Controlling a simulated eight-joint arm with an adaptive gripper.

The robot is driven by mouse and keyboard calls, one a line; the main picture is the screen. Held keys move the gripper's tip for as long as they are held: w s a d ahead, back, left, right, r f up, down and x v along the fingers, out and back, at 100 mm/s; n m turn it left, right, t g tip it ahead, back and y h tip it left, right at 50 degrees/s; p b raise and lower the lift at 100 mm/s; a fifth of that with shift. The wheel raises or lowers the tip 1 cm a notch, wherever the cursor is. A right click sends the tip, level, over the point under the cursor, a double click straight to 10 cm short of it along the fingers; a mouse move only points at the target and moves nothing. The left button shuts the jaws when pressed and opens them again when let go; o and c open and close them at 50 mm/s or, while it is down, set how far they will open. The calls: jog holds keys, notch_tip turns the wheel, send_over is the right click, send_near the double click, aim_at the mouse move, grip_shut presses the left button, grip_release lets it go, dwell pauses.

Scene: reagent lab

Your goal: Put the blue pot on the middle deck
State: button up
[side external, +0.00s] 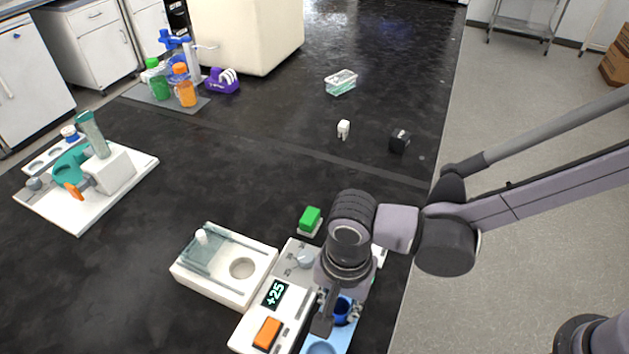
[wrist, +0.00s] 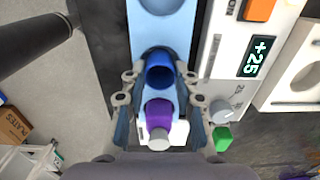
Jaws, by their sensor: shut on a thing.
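The blue pot (wrist: 160,76) is an open, dark blue cup; in the side view it shows partly (side external: 342,309) below my wrist. My gripper (wrist: 161,84) points down with a finger on either side of the blue pot and is shut on it; in the side view the gripper (side external: 339,304) partly hides it. A light blue deck strip (wrist: 140,38) lies under it, with another round recess (wrist: 162,4) beyond. I cannot tell whether the pot's base touches the strip. A purple pot with a grey top (wrist: 158,116) stands close by, between the fingers' nearer parts.
A white unit with a +25 display (side external: 274,295) and orange button (side external: 267,333) adjoins the strip. A white box with a clear lid (side external: 228,265) and a green block (side external: 309,220) are near.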

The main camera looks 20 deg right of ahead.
jog(key=shift+f, duration=0.15)
jog(key=o, duration=1)
jog(key=shift+c, duration=0.2)
notch_tip(320, 180, up, 11)
jog(key=w+d+r+n+t, duration=0.1)
jog(key=w+d+n+t, duration=0.1)
jog(key=d, duration=1.4)
jog(key=w+d+r+n+t, duration=0.1)
jog(key=d+n+t, duration=0.3)
jog(key=d, duration=1.2)
jog(key=n, duration=0.2)
jog(key=shift+w+n+t, duration=0.3)
jog(key=shift+w+t, duration=0.1)
jog(key=shift+o, duration=0.5)
jog(key=shift+s+d, duration=0.1)
jog(key=shift+d, duration=0.45)
